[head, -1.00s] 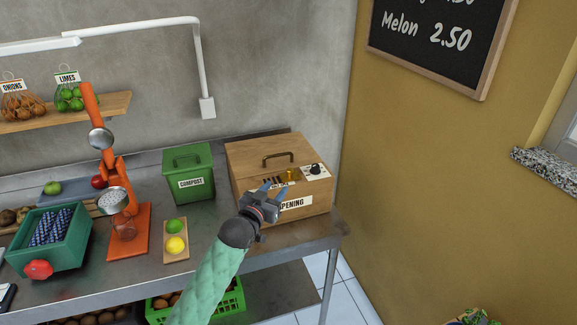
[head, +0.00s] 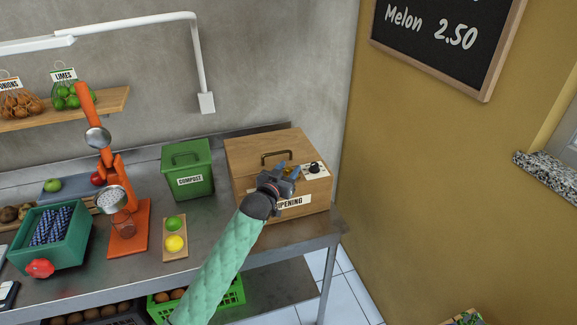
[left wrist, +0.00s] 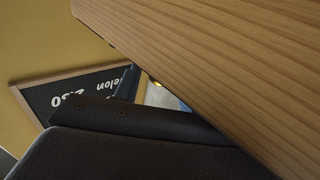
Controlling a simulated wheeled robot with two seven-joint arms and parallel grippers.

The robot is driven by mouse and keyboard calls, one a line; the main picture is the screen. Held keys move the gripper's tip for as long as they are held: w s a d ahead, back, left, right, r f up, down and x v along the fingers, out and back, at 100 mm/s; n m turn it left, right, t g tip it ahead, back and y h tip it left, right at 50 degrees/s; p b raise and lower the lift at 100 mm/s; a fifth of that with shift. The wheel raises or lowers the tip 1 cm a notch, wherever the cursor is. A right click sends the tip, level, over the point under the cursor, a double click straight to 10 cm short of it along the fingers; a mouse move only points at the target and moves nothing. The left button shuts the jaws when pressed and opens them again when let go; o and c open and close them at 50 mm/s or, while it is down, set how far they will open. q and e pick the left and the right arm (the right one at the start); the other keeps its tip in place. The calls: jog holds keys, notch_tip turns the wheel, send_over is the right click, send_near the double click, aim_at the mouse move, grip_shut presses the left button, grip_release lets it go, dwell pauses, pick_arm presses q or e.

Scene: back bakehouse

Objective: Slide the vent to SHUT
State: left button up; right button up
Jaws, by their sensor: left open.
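The wooden ripening box (head: 262,147) stands at the right end of the steel counter, with a dark handle on its lid. Its front carries a label ending in "PENING", a white plate with a black knob (head: 314,168) and the vent area, which my gripper now mostly covers. My left gripper (head: 288,172) is open at the upper front of the box, in front of the vent. I cannot tell whether it touches the vent slider. In the left wrist view the box's wood (left wrist: 225,65) fills the upper right, very close to the fingers. My right gripper is out of view.
A green compost bin (head: 188,170) stands left of the box. A small board with a lime and a lemon (head: 174,252), an orange juicer (head: 130,232) and a green box (head: 45,240) stand further left. The yellow wall (head: 430,170) is at the right.

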pick_arm(q)
jog(key=shift+w+d+f, duration=0.15)
jog(key=shift+w+d, duration=0.05)
jog(key=shift+w, duration=0.15)
grip_shut()
jog(key=a, duration=0.1)
jog(key=s+a, duration=0.1)
jog(key=a, duration=0.3)
jog(key=shift+s+a, duration=0.15)
jog(key=shift+s, duration=0.25)
jog(key=shift+s+a, duration=0.1)
jog(key=shift+a, duration=0.2)
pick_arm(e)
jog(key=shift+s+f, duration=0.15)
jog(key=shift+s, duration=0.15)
pick_arm(q)
grip_release()
jog(key=shift+a, duration=0.2)
jog(key=shift+s, duration=0.1)
